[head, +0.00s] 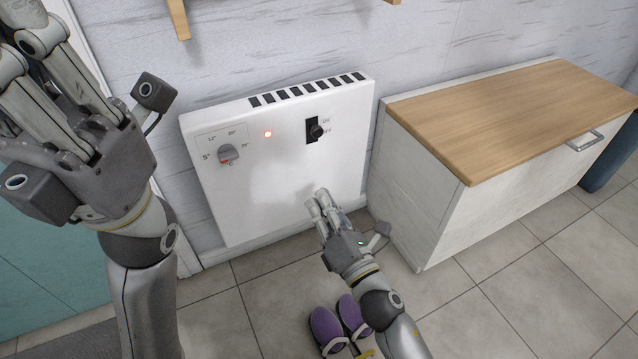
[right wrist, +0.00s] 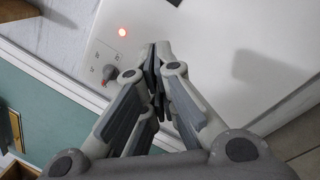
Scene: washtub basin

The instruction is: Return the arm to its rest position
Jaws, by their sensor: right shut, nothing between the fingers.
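My right gripper (head: 320,200) is shut and empty in front of the lower part of a white wall heater (head: 285,185). Its closed fingers (right wrist: 158,62) also show in the right wrist view, with the heater panel (right wrist: 230,60) behind them. I cannot tell from these views whether the fingertips touch the panel. My left gripper (head: 45,45) is raised large at the upper left, with its fingers partly cut off by the frame edge, so its opening is unclear.
The heater has a dial (head: 228,153), a glowing red light (head: 268,134) and a black switch (head: 316,131). A wood-topped white cabinet (head: 520,110) stands to the right. Purple slippers (head: 327,328) lie on the tiled floor below my right arm. A teal panel (head: 45,255) is at left.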

